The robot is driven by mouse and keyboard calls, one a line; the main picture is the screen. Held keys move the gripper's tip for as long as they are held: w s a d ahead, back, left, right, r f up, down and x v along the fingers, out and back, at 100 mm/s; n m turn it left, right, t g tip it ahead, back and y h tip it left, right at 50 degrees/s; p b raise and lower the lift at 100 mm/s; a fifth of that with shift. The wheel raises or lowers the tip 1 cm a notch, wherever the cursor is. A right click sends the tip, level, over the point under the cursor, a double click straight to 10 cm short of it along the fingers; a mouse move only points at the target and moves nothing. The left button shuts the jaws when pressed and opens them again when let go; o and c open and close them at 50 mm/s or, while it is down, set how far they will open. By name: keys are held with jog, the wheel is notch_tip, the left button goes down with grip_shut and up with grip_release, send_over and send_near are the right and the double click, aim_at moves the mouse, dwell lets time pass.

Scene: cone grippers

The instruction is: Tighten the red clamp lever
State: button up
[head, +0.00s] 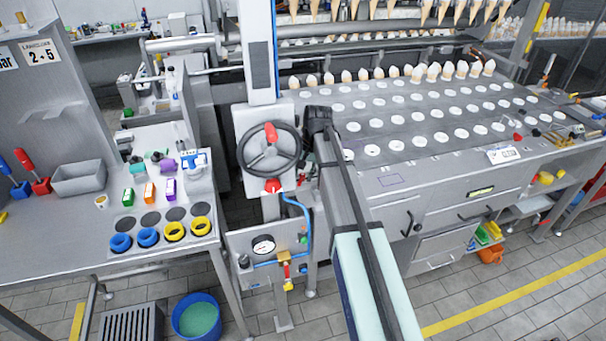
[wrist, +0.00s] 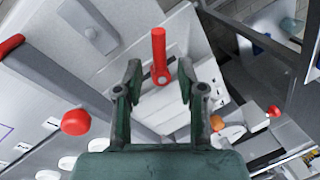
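In the wrist view a red lever (wrist: 158,55) stands upright in the picture, with its round pivot end on a pale grey plate. My gripper (wrist: 160,80) is open, with a dark green finger on each side of the lever's lower end. The frame does not show clearly how far the lever is from the fingers, and no contact is visible. In the head view my gripper (head: 318,122) is a dark shape right of a black handwheel (head: 269,149). A red piece (head: 270,132) shows at the handwheel's top; I cannot tell if it is the same lever.
A red knob (wrist: 76,121) is left of my gripper in the wrist view, and another red handle (wrist: 10,45) is at the left edge. A pressure gauge (head: 263,245) and blue pipe are below the handwheel. The perforated cone tray (head: 430,118) lies to the right.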

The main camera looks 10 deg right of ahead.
notch_tip(320, 180, up, 11)
jog(key=s+d, duration=0.1)
jog(key=d, duration=0.1)
jog(key=shift+r, duration=0.15)
dwell(0.3)
